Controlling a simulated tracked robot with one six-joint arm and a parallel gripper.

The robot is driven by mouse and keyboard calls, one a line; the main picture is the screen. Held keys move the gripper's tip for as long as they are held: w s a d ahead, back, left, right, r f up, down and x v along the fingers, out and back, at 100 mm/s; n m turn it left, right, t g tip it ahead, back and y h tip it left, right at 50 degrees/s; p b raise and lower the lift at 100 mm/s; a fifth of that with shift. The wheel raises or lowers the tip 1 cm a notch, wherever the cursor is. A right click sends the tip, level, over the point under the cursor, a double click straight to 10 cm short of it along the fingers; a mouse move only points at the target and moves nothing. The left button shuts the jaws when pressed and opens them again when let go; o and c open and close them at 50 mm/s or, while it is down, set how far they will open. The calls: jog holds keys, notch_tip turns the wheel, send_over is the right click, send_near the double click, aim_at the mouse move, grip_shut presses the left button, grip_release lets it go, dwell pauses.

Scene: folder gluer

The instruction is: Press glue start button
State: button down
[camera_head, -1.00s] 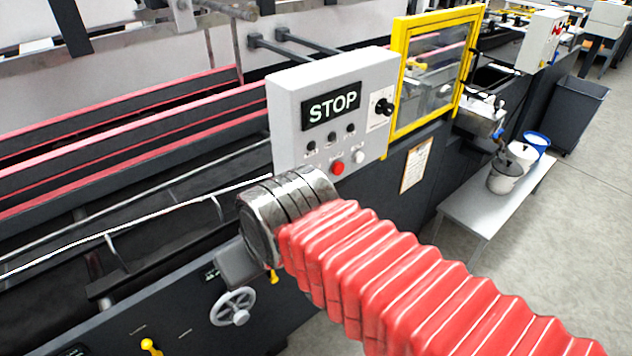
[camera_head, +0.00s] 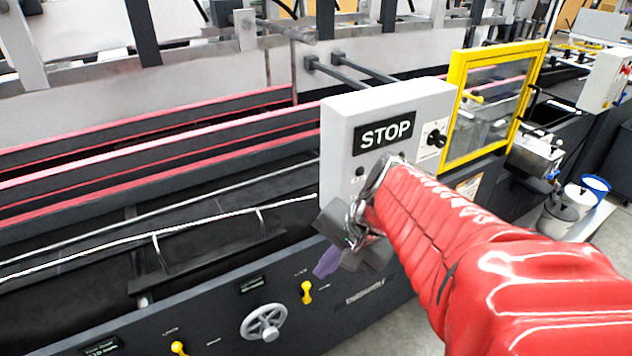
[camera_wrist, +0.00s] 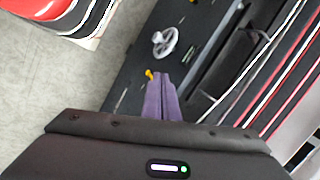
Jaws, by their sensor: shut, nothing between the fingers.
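The grey control box (camera_head: 335,130) with a lit STOP display (camera_head: 384,134) stands on the machine's near side. A black knob (camera_head: 437,138) sits at its right. My arm covers most of its lower face, where buttons are; one small dark button (camera_head: 360,171) shows. I cannot tell which button is the glue start. My gripper (camera_head: 326,266) hangs below the box's lower left, in front of the dark machine side panel, pointing down. Its purple fingers are together and empty, and they also show in the wrist view (camera_wrist: 160,98).
A yellow lever (camera_head: 306,292) and a handwheel (camera_head: 264,321) stick out near my gripper. A yellow-framed guard (camera_head: 456,105) stands right of the box. Another control box (camera_head: 602,78) is farther right, with buckets (camera_head: 572,200) below it. Red-edged belts run to the left.

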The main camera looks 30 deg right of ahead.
jog(key=d+f+m+t, duration=0.3)
jog(key=d+m+t, duration=0.1)
jog(key=d+m, duration=1.1)
jog(key=d, duration=0.4)
jog(key=shift+w+d+m+t+y, duration=0.2)
jog(key=shift+d+m+t+y, duration=0.1)
jog(key=shift+d, duration=0.05)
jog(key=w, duration=0.8)
jog(key=shift+w+a, duration=0.15)
jog(key=shift+w, duration=0.25)
jog(key=shift+w, duration=0.9)
dwell(2.0)
jog(key=shift+s, duration=0.95)
jog(key=shift+s, duration=0.1)
